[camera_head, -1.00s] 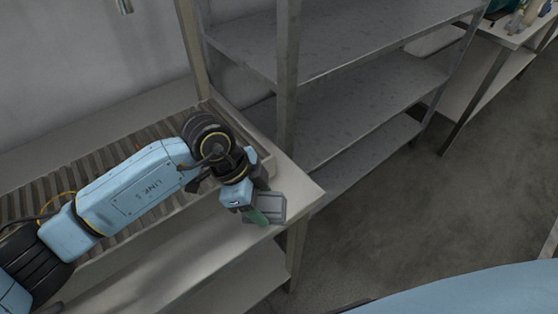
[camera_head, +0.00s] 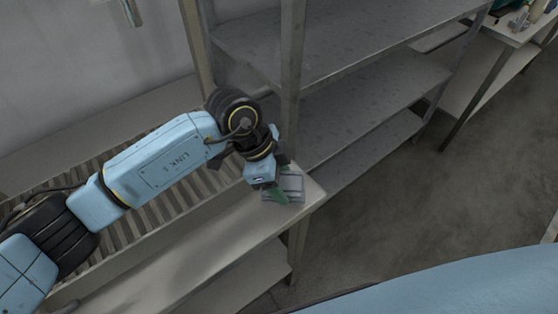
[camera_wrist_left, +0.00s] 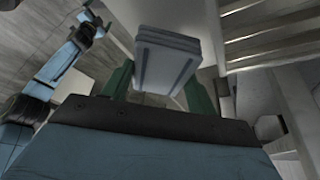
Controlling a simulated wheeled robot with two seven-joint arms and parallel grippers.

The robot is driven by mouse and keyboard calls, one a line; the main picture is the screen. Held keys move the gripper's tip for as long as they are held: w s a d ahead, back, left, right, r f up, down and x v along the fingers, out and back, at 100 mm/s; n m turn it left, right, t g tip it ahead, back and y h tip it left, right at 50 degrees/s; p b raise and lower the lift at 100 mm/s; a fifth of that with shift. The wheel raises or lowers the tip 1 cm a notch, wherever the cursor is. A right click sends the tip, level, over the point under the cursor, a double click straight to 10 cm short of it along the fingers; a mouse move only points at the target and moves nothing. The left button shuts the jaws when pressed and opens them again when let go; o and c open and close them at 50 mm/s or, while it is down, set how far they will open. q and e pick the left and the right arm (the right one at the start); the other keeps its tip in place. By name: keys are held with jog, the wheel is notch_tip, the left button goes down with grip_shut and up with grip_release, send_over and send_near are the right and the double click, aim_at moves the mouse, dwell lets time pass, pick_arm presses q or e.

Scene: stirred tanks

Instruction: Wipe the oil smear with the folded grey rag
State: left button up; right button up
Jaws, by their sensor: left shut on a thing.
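The folded grey rag (camera_head: 293,184) is a flat, layered grey block at the right end of the bench. It also shows in the left wrist view (camera_wrist_left: 168,58), between the green fingers. My left gripper (camera_head: 279,196) is shut on the rag, over the bench corner. Whether the rag touches the bench top is hard to tell. I cannot make out the oil smear in either view. A blue arm that looks like my right one shows in the left wrist view; its gripper (camera_wrist_left: 92,22) is small and its jaws are unclear.
The pale bench (camera_head: 215,238) has a ribbed roller strip (camera_head: 130,222) behind its front ledge. A grey metal shelf rack (camera_head: 370,100) with an upright post (camera_head: 291,90) stands close beyond the bench's right end. Open floor (camera_head: 430,210) lies to the right.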

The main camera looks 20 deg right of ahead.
pick_arm(q)
notch_tip(320, 180, up, 3)
jog(key=shift+f+p, duration=0.1)
jog(key=shift+p, duration=0.85)
jog(key=shift+r, duration=0.25)
